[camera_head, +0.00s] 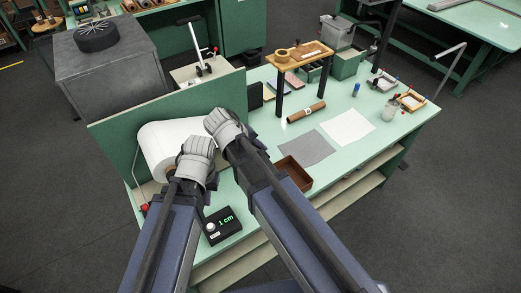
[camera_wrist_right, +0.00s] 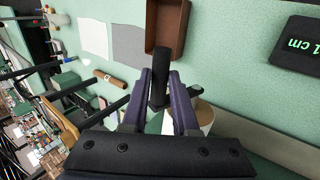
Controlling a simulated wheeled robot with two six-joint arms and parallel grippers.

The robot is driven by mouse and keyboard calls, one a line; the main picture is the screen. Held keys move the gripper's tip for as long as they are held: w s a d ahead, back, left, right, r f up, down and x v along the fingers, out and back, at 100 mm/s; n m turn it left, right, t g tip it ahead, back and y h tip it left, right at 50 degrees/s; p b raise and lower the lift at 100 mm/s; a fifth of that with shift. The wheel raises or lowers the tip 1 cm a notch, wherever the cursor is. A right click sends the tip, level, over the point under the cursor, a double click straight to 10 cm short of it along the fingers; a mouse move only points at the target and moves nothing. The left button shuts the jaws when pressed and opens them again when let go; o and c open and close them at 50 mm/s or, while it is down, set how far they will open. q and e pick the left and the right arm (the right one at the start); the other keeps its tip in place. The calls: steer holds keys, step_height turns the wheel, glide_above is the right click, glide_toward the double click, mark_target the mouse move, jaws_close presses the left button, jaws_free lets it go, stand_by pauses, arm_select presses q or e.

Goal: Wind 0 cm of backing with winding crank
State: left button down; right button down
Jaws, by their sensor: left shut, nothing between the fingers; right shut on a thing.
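The white roll of backing (camera_head: 165,140) lies at the left end of the green bench, in front of an upright green panel. A black counter (camera_head: 222,225) at the front edge reads 1 cm, and it also shows in the right wrist view (camera_wrist_right: 295,45). In the right wrist view, my right gripper (camera_wrist_right: 160,95) is shut on an upright black handle, seemingly that of the winding crank (camera_wrist_right: 162,70). The roll's pale end shows just behind it. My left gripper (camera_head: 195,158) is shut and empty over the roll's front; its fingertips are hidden. My right wrist is beyond it.
An open brown tray (camera_head: 293,174) sits right of my arms. Grey (camera_head: 305,148) and white (camera_head: 348,127) sheets lie flat farther right. A brown roll (camera_head: 306,111) lies near a small wooden stand (camera_head: 299,56). A thin rod with a red knob (camera_head: 145,208) hangs at the bench's left end.

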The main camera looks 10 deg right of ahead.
arm_select(q)
steer(key=shift+s+a, duration=0.15)
steer(key=shift+a, duration=0.15)
arm_select(e)
steer(key=shift+s+a, duration=0.3)
steer(key=shift+a, duration=0.15)
steer(key=c, duration=0.7)
jaws_free()
arm_select(q)
steer(key=shift+a+r, duration=0.1)
steer(key=shift+r, duration=0.1)
arm_select(e)
steer(key=shift+w+r, duration=0.1)
steer(key=shift+r, duration=0.05)
